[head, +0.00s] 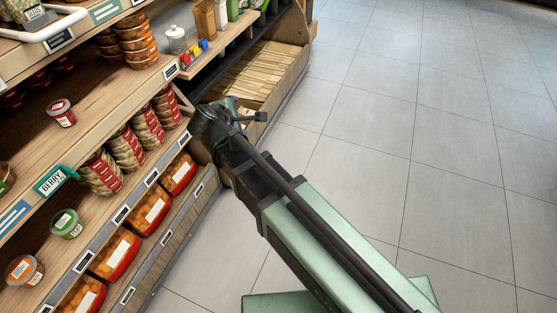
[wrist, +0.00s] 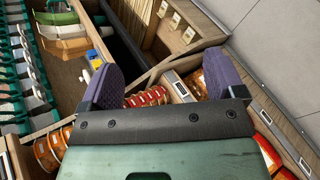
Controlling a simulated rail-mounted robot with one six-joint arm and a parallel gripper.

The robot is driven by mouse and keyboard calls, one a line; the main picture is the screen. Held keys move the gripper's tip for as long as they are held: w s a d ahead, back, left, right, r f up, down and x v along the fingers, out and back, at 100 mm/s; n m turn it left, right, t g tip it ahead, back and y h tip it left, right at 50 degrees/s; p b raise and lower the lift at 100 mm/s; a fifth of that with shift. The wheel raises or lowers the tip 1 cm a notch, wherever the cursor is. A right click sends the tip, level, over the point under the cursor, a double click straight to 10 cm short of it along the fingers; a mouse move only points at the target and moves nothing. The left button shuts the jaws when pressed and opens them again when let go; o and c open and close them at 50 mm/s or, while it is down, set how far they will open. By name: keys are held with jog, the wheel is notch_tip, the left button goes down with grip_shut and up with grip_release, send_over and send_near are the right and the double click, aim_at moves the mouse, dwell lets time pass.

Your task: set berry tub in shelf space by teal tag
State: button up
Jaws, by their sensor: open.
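A small tub with a red lid (head: 61,112), probably the berry tub, stands on the wooden shelf at the left of the head view. The teal tag (head: 55,181), lettered BERRY, is on the shelf edge below it in the picture. Bare wood shows between tub and tag. My gripper (head: 250,117) is to the right of the shelves, well apart from the tub. In the wrist view my gripper (wrist: 165,80) has its two purple fingers spread with nothing held between them. The red-lid tub and the teal tag are not visible in the wrist view.
A green-lid tub (head: 66,223) and an orange-lid tub (head: 25,270) stand on the lower left shelf. Stacked red-banded tins (head: 125,148) and orange packs (head: 115,254) crowd the shelves near my arm. A wooden bin (head: 258,72) is behind my gripper. The tiled floor at right is clear.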

jog(key=s+d+f+m+g+y, duration=0.1)
jog(key=s+d+f+m+g, duration=0.1)
jog(key=s+d+m, duration=0.3)
jog(key=s+d+f+m+g+y, duration=0.1)
jog(key=s+d+f+m+g, duration=0.1)
jog(key=s+d+m+g, duration=0.2)
jog(key=s+d+f+m+g+y, duration=0.1)
jog(key=s+d+f+m+g, duration=0.2)
jog(key=d, duration=1.1)
jog(key=s+m+g, duration=0.1)
jog(key=s+m, duration=0.2)
jog(key=m, duration=0.3)
jog(key=shift+d+m+y, duration=0.25)
jog(key=shift+m+y, duration=0.15)
